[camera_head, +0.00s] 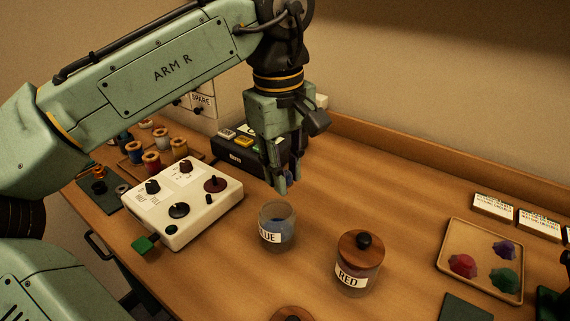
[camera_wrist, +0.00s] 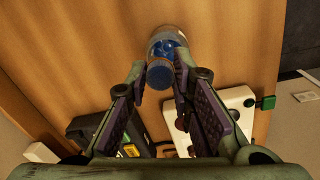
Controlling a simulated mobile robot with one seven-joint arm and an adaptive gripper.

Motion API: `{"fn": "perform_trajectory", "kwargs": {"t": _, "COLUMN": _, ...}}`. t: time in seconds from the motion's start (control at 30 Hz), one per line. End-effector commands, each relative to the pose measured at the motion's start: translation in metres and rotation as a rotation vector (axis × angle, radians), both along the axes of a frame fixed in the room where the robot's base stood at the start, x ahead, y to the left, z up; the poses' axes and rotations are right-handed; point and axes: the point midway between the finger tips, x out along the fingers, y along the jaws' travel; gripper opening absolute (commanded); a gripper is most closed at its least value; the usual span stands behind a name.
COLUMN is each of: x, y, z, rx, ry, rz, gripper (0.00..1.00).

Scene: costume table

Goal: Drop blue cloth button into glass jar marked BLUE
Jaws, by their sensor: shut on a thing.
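The glass jar marked BLUE (camera_head: 290,222) stands open on the table, with something blue inside. It also shows at the top of the wrist view (camera_wrist: 158,37), with blue contents visible through its mouth. My gripper (camera_head: 281,187) points down just above the jar and slightly behind its rim in the head view. In the wrist view my gripper (camera_wrist: 160,77) is shut on a round blue button (camera_wrist: 159,76) between its fingertips. The button overlaps the near part of the jar there. The button is hidden or too small to make out in the head view.
A lidded jar marked RED (camera_head: 351,280) stands close at right. Another wooden lid (camera_head: 292,315) shows at the bottom edge. A white control box (camera_head: 175,222) is at left, with a dark box (camera_head: 240,157) behind. A tray (camera_head: 450,237) with coloured pieces lies at right.

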Motion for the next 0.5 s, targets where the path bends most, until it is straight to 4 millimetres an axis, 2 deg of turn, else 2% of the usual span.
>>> {"fn": "perform_trajectory", "kwargs": {"t": 0.03, "x": -0.0001, "y": 0.0003, "z": -0.0128, "rx": 0.001, "ry": 0.000, "rz": 0.001, "gripper": 0.00}}
{"fn": "perform_trajectory", "kwargs": {"t": 0.13, "x": 0.0000, "y": -0.0002, "z": -0.0203, "rx": 0.000, "ry": 0.000, "rz": 0.000, "gripper": 0.00}}
{"fn": "perform_trajectory", "kwargs": {"t": 0.47, "x": 0.0001, "y": -0.0004, "z": -0.0212, "rx": -0.001, "ry": 0.000, "rz": 0.000, "gripper": 0.00}}
{"fn": "perform_trajectory", "kwargs": {"t": 0.5, "x": 0.0001, "y": -0.0004, "z": -0.0212, "rx": -0.001, "ry": 0.000, "rz": 0.000, "gripper": 0.23}}
